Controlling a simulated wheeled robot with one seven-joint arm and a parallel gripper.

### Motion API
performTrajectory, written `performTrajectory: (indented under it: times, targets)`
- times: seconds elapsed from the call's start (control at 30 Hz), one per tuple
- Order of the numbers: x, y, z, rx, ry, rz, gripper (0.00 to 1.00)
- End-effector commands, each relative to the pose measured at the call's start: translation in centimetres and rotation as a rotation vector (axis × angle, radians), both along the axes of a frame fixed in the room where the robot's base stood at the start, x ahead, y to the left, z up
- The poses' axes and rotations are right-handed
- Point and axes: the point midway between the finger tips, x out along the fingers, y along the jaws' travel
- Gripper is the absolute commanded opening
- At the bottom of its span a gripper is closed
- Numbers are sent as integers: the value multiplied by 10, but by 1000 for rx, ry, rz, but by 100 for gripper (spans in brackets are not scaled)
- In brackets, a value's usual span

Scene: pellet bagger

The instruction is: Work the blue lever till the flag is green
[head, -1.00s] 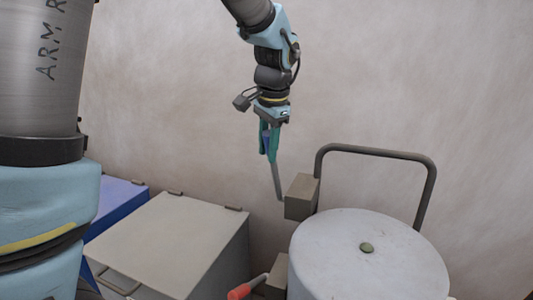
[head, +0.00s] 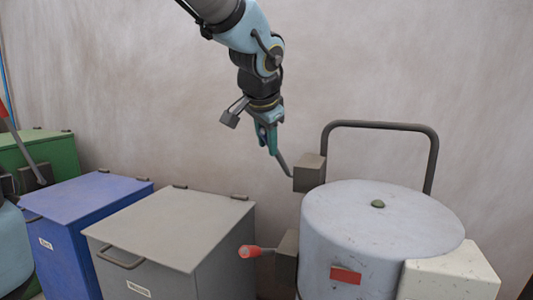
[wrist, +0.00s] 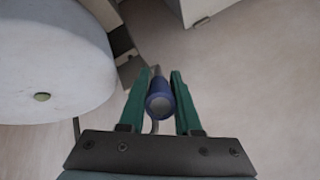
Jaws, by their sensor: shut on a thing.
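My gripper (head: 266,138) is shut on the blue lever, at the upper left of the drum. Its grey rod (head: 284,163) runs down and right from the jaws to a brown box (head: 309,173) on the drum's side. In the head view the fingers mostly hide the blue grip. In the wrist view the round end of the blue lever (wrist: 160,102) shows between the two green fingers. A red plate (head: 346,275), which looks like the flag, is on the drum's front. No green flag shows.
The pale drum (head: 330,225) has a dark hoop rail (head: 380,125) behind it. A red-handled lever (head: 250,252) sticks out low on its left. Grey (head: 170,225), blue (head: 85,200) and green (head: 50,155) lidded bins stand to the left. A cream box (head: 450,272) is at right.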

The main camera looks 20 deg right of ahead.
Motion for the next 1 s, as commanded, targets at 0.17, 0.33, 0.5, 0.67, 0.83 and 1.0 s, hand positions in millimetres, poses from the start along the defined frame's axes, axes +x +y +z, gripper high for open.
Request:
performTrajectory:
  times: [0.17,0.33,0.5,0.67,0.83,1.0]
  targets:
    - [1,-1,-7,-14,-17,0,0]
    - [2,-1,-7,-19,-22,0,0]
    - [2,-1,-6,-20,-21,1,0]
    - [2,-1,-6,-19,-21,1,33]
    - [2,-1,-6,-20,-21,1,52]
    - [2,-1,-6,-20,-22,1,62]
